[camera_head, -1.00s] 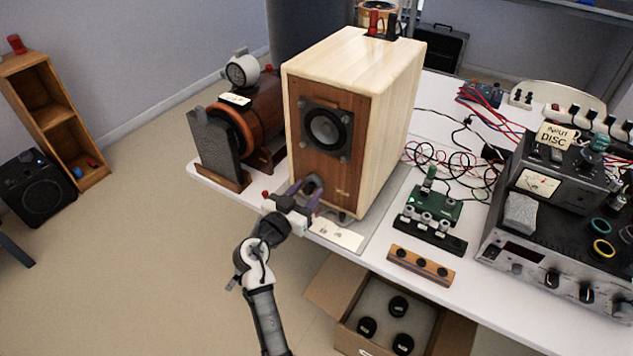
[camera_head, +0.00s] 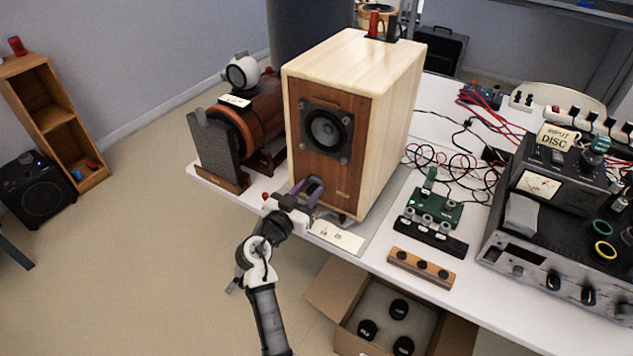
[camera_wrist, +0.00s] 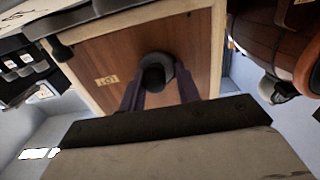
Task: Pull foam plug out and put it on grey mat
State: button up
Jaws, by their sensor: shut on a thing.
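The wooden speaker cabinet (camera_head: 393,115) stands upright on the table, its brown front facing my arm. My gripper (camera_head: 313,186) is at the lower part of that front, at the round port. In the wrist view, my purple fingers (camera_wrist: 158,92) are shut on the dark grey foam plug (camera_wrist: 155,72), which is at the port opening. How far the plug sits inside the port cannot be told. In the head view, my fingers largely hide plug and port. A light grey mat (camera_head: 383,222) lies under and beside the speaker.
A white card (camera_head: 336,237) lies at the mat's front edge. A green circuit board (camera_head: 436,211) and a wooden strip with knobs (camera_head: 421,265) are to the right. A brown cylindrical device (camera_head: 258,122) stands left of the speaker. An open cardboard box (camera_head: 365,333) is below the table edge.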

jog(key=shift+s+d, duration=0.1)
jog(key=shift+d, duration=0.05)
jog(key=shift+s, duration=0.15)
grip_shut()
jog(key=b+v, duration=0.3)
jog(key=v, duration=0.4)
jog(key=shift+s+a, duration=0.15)
jog(key=shift+a, duration=0.2)
dwell(0.7)
dwell(0.4)
